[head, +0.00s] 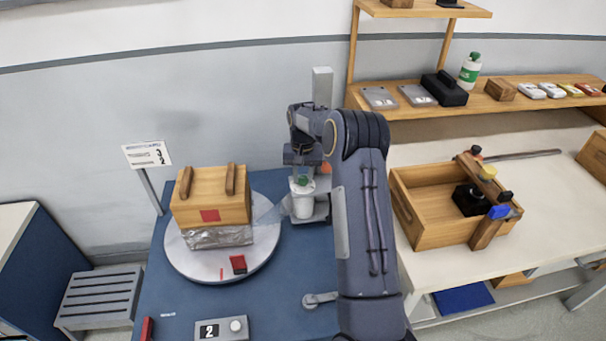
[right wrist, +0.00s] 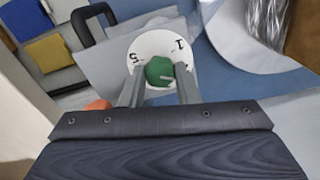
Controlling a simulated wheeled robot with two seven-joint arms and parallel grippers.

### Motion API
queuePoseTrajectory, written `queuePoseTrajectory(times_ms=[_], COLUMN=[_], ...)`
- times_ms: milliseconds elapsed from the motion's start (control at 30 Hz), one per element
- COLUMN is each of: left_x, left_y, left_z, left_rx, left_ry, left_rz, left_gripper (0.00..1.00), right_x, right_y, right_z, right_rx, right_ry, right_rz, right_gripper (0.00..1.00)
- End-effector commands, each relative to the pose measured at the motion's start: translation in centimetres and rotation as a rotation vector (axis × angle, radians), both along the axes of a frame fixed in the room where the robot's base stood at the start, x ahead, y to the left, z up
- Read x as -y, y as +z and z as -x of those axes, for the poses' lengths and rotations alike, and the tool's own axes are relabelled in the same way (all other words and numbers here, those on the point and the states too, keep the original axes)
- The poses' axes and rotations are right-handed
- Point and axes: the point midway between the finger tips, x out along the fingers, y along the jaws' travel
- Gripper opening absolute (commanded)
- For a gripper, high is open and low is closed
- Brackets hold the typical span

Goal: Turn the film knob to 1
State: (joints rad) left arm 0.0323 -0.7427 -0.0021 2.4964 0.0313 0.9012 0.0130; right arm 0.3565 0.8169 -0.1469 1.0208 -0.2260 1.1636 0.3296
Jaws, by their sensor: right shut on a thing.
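The film knob (right wrist: 159,71) is green and sits on a white round dial (right wrist: 150,42) with dark numbers in the right wrist view. A 1 shows at the dial's upper right and a 5 at its left; other marks are partly hidden by the fingers. My right gripper (right wrist: 161,82) is shut on the knob, one finger on each side. No clear pointer shows on the knob. In the head view the green knob (head: 303,182) tops a white machine (head: 302,204), with my right gripper (head: 303,170) over it. My left gripper is not in view.
A round turntable (head: 190,265) left of the machine bears a wooden box (head: 205,205) with two handles. A control box (head: 220,328) showing 2 lies at the front. A sign (head: 147,154) stands behind. An open wooden crate (head: 430,235) is on the right-hand table.

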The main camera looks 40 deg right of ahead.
Motion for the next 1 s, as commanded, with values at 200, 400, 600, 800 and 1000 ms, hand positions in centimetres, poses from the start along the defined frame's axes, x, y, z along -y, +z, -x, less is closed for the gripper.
queuePoseTrajectory(times_ms=[200,400,600,800,1000], left_x=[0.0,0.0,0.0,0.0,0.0], left_y=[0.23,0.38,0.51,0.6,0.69], left_z=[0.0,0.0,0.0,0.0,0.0], left_rx=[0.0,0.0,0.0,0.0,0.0], left_ry=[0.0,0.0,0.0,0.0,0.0], left_rz=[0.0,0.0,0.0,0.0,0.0], left_gripper=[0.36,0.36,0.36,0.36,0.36], right_x=[-0.03,0.02,0.01,0.03,-0.01], right_y=[0.04,0.03,0.02,0.02,0.02], right_z=[-0.05,-0.02,-0.02,-0.02,-0.03], right_rx=[0.002,0.001,0.001,0.001,0.002], right_ry=[0.207,0.397,0.583,0.752,0.881], right_rz=[-0.001,0.0,0.0,0.0,0.0], right_gripper=[0.06,0.06,0.06,0.06,0.06])
